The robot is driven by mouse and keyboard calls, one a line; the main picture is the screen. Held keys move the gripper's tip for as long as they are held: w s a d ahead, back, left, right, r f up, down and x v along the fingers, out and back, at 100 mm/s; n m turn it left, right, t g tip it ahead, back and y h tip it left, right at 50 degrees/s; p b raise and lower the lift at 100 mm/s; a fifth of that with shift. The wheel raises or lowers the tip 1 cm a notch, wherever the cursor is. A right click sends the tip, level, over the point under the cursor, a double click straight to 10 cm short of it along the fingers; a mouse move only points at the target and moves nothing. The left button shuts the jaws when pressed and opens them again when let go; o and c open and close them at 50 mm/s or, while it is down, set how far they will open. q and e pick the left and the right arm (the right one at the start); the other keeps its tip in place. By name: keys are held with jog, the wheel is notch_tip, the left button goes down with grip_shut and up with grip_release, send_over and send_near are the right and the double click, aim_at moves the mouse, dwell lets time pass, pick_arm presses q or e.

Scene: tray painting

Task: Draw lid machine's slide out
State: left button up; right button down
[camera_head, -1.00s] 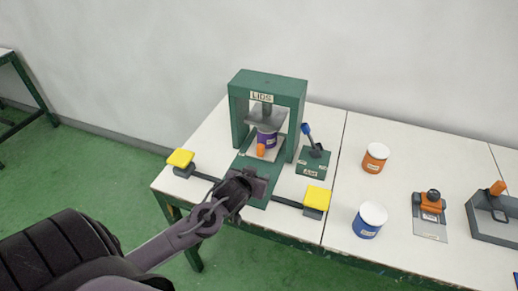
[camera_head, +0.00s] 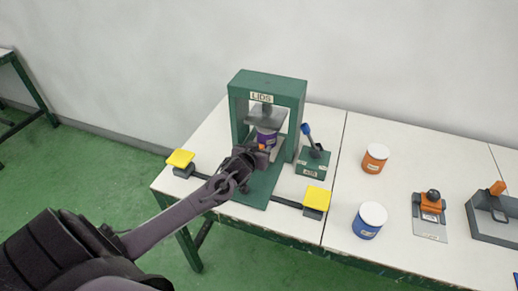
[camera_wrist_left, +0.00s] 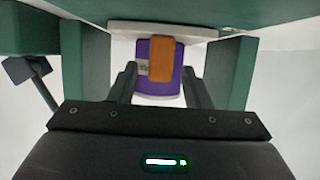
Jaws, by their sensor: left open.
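The lid machine (camera_head: 238,108) is a green frame labelled LIDS, with a grey press plate (camera_head: 266,115) under its top. A purple can (camera_head: 266,138) stands inside, below the plate. The orange handle (camera_head: 262,147) of the slide is at the front of the can and mostly hidden by my gripper in the head view. In the left wrist view the orange handle (camera_wrist_left: 160,60) stands upright in front of the purple can (camera_wrist_left: 145,83). My left gripper (camera_head: 256,154) is open, with its fingers (camera_wrist_left: 158,85) on either side of the handle's line; contact cannot be told. My right gripper is not in view.
Yellow pads (camera_head: 180,158) and (camera_head: 317,197) flank the machine's front. A blue-handled lever (camera_head: 311,141) stands on its right. An orange can (camera_head: 375,158), a blue can (camera_head: 369,220) and an orange-knobbed device (camera_head: 431,206) are further right.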

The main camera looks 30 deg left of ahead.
pick_arm(q)
grip_shut()
jog(key=shift+s, duration=0.15)
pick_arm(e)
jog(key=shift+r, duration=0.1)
